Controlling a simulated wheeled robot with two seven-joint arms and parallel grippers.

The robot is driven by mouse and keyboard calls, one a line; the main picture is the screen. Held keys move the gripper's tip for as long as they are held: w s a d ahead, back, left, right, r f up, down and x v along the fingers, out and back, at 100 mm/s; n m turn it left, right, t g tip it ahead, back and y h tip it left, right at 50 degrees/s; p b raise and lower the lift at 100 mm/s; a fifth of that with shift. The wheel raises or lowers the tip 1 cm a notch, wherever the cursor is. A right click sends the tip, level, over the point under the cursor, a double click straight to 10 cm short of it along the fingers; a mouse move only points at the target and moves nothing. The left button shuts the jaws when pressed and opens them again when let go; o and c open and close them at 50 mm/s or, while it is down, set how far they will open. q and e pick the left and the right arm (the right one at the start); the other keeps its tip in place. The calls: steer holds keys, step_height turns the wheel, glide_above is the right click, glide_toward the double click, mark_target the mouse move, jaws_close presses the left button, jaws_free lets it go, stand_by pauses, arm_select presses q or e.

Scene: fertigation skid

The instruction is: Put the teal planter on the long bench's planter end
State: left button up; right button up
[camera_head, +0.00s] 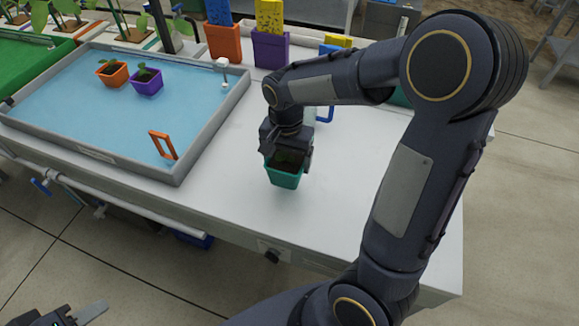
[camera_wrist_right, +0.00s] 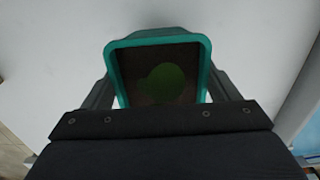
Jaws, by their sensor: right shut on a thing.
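The teal planter (camera_head: 285,178) is upright at the white bench (camera_head: 220,205), to the right of the blue-floored tray. My right gripper (camera_head: 287,160) is shut on it from above. In the right wrist view the planter's teal rim (camera_wrist_right: 158,37) shows around dark soil with a green plant, and a finger (camera_wrist_right: 160,90) stands at each side. I cannot tell whether the planter's base touches the bench. My left gripper (camera_head: 80,315) is only partly in view at the bottom left, away from the bench; its jaw state is unclear.
The grey-walled tray (camera_head: 92,160) holds an orange planter (camera_head: 112,75), a purple planter (camera_head: 147,84) and an orange handle-like frame (camera_head: 162,145). Orange (camera_head: 223,43) and purple (camera_head: 270,49) containers stand at the back. The bench front around the teal planter is clear.

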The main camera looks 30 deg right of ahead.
mark_target(289, 161)
steer(key=shift+s+d+f, duration=0.1)
steer(key=shift+d+f, duration=0.05)
steer(key=shift+f, duration=0.8)
steer(key=shift+d+f, duration=0.15)
steer(key=shift+f, duration=0.75)
